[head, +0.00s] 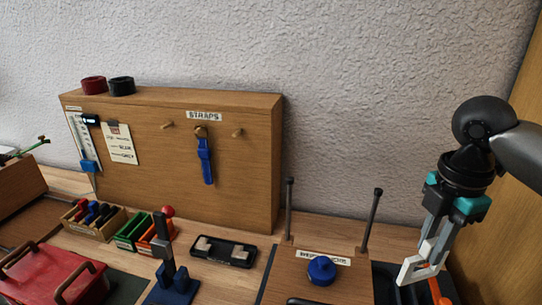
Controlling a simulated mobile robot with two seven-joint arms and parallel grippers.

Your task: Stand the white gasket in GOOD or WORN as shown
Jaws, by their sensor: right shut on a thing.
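My right gripper (430,252) hangs at the right side of the head view, pointing down. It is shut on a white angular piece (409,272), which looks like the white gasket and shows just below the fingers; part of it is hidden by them. A green tray (128,238) and an orange tray (152,247) stand side by side at the left of centre. Their labels are too small to read, so I cannot tell which is GOOD or WORN. My left gripper is not in view.
A wooden board labelled STRAPS (255,150) holds a blue strap (206,163). A blue-based stand (172,288), a black tray (224,252) and a red box (50,275) fill the front. Two upright posts (371,215) and a blue knob (321,270) stand left of my right gripper.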

